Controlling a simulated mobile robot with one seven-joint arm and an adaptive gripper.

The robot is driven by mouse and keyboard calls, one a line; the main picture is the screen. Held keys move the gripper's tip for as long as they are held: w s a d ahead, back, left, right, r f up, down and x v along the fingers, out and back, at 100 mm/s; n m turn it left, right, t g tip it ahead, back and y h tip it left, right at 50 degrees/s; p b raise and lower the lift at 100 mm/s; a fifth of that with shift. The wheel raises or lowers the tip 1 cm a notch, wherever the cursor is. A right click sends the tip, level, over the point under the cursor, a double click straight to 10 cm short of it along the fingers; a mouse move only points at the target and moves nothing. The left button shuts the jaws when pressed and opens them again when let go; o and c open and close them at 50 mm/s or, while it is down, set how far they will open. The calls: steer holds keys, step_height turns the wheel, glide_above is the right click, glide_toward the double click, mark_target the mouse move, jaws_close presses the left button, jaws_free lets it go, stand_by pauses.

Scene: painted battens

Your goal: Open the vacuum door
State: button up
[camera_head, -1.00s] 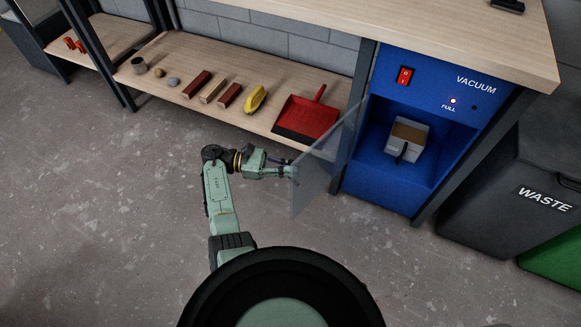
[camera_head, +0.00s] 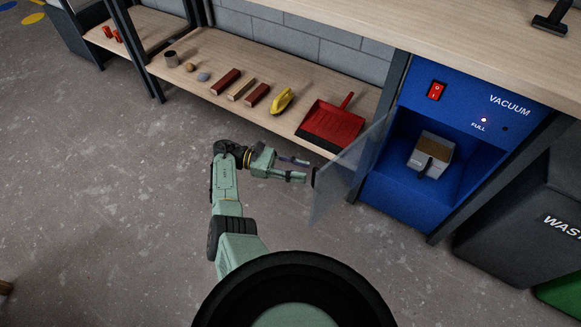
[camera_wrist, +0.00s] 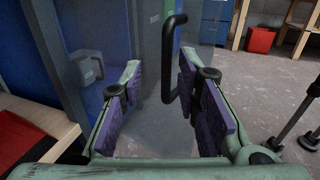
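The vacuum door (camera_head: 348,172) is a clear panel at the left side of the blue vacuum unit (camera_head: 398,197). It stands swung out, leaving the front of the recess uncovered. Its black bar handle (camera_wrist: 172,58) shows upright in the wrist view, and as a small dark spot at the door's outer edge in the head view (camera_head: 315,177). My gripper (camera_head: 307,168) is open and empty, just left of the handle. In the wrist view my gripper (camera_wrist: 160,72) has its purple-padded fingers spread, with the handle seen between them and apparently beyond the tips.
A grey container (camera_head: 430,155) sits in the recess. A wooden shelf (camera_head: 235,115) at the left holds blocks, a yellow brush (camera_head: 282,101) and a red dustpan (camera_head: 333,125). A waste bin (camera_head: 520,215) stands at the right. The floor left of my arm is clear.

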steer(key=shift+v, duration=1.85)
